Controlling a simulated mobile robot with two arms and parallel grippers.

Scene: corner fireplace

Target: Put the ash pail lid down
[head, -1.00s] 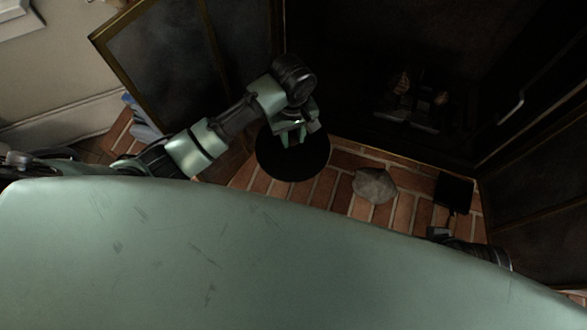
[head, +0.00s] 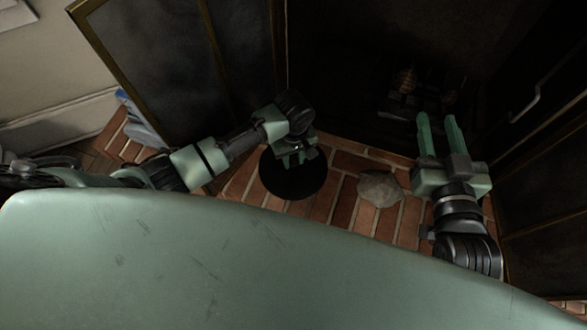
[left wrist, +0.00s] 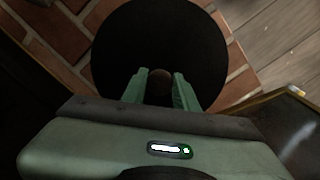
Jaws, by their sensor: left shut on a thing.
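The ash pail lid is a black round disc (head: 293,183) at the middle of the head view, over the brick hearth. In the left wrist view the lid (left wrist: 205,45) fills the upper middle, with a small brown knob (left wrist: 160,74) at its centre. My left gripper (head: 292,160) is shut on the knob, its green fingers (left wrist: 158,78) either side of it. I cannot tell whether the lid touches the bricks or hangs above them. No pail can be made out. My right gripper (head: 438,124) is open and empty, fingers pointing towards the dark firebox.
A grey lumpy stone-like thing (head: 380,188) lies on the bricks (head: 343,203) between the lid and my right gripper. Framed doors stand at left (head: 165,75) and right (head: 552,195). Logs (head: 407,80) sit in the firebox. Something blue (head: 143,120) lies at far left.

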